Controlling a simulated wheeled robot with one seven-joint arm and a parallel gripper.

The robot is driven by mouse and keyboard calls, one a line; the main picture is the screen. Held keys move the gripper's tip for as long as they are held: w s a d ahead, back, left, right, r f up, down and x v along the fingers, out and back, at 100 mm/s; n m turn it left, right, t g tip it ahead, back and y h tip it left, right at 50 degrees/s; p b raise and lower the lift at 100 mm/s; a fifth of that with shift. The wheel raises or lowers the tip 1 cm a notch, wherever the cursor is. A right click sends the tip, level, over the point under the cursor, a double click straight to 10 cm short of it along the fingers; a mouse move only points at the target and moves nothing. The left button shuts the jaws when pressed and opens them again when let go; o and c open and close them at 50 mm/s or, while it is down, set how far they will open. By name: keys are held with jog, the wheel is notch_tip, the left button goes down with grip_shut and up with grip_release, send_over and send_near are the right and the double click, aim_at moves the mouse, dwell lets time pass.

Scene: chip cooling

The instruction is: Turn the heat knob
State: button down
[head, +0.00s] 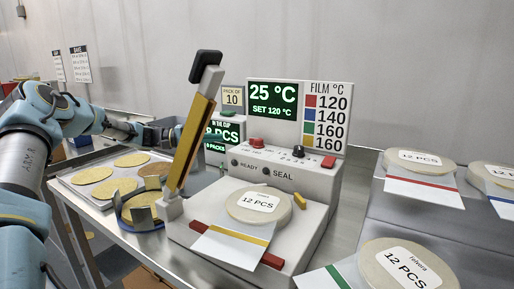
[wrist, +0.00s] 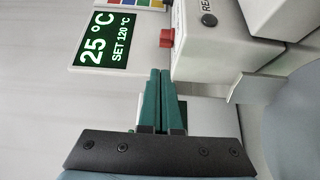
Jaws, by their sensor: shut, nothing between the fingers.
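The black knob (head: 298,151), which looks like the heat knob, sits on top of the white sealer housing (head: 320,180), right of a red button (head: 254,141). The display (head: 272,100) behind reads 25 °C, SET 120 °C. My gripper (wrist: 160,72) is shut and empty in the wrist view. Its green fingertips point towards the red button (wrist: 167,38) and the display (wrist: 97,40), with a gap to both. The black knob is not visible in the wrist view. In the head view my fingertips are hidden behind the raised lever (head: 190,140).
The tall yellow-sided lever stands between my arm and the sealer housing. A 12 PCS pack (head: 255,203) lies on the sealer base. More packs (head: 420,163) lie on the right. A tray of chips (head: 75,181) and a blue round holder (head: 130,218) are at left.

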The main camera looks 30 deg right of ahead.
aim_at(246, 144)
jog(key=p+x, duration=0.4)
jog(key=x, duration=0.5)
jog(key=shift+d, duration=0.2)
jog(key=shift+s+d+f, duration=0.1)
jog(key=shift+s+d, duration=0.15)
jog(key=shift+d, duration=0.2)
